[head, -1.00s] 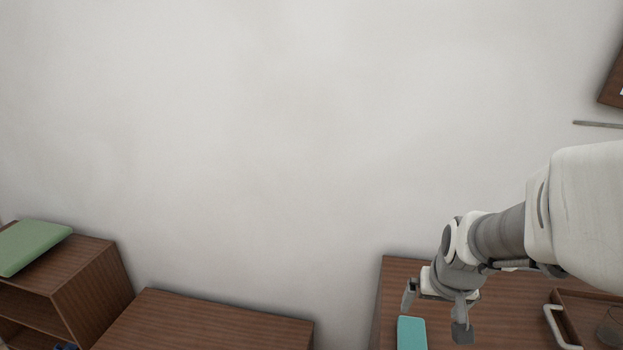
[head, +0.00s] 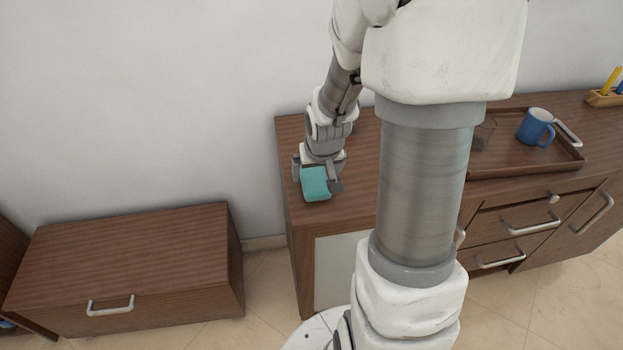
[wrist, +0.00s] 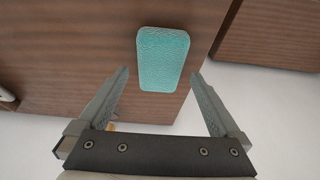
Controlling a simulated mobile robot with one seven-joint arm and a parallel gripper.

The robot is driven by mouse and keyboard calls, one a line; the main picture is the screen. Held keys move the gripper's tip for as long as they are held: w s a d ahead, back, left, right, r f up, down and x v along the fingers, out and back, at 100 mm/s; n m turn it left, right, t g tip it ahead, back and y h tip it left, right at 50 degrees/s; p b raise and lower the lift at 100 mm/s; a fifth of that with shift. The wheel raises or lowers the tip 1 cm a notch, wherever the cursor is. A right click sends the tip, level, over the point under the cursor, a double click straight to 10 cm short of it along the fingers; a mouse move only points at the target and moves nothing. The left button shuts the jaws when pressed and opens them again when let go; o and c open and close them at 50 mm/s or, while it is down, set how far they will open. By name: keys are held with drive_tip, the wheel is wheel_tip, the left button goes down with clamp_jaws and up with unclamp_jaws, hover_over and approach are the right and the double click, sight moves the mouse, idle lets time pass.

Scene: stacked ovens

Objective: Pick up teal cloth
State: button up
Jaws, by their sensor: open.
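The teal cloth (head: 315,185) is a small, thick rounded block lying on the left end of the wooden cabinet top (head: 359,184). It shows whole in the wrist view (wrist: 162,58), near the cabinet's edge. My gripper (head: 319,180) is just over the cloth, pointing down, with a finger to each side of it in the head view. In the wrist view my gripper (wrist: 161,82) is open and empty, its fingers spread wider than the cloth. The cloth appears beyond the fingertips, and I cannot tell the exact height gap.
A wooden tray (head: 575,160) with a blue mug (head: 535,126) stands on the cabinet to the right. A holder (head: 606,98) is farther right. A lower wooden chest (head: 130,262) stands at left, with open floor between.

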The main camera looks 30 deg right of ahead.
drive_tip(key=shift+x, duration=1.5)
drive_tip(key=shift+c, duration=0.3)
drive_tip(key=c, duration=1.3)
drive_tip(key=shift+o, duration=0.2)
drive_tip(key=shift+r, duration=0.1)
drive_tip(key=shift+r, duration=0.65)
wheel_tip(320, 180, up, 3)
drive_tip(key=shift+r+p, duration=0.25)
drive_tip(key=shift+p, duration=0.5)
drive_tip(key=s+d+r+p, duration=0.3)
drive_tip(key=s+d+r, duration=0.3)
drive_tip(key=s+d, duration=0.2)
drive_tip(key=shift+s+p, duration=0.3)
drive_tip(key=shift+s, duration=0.05)
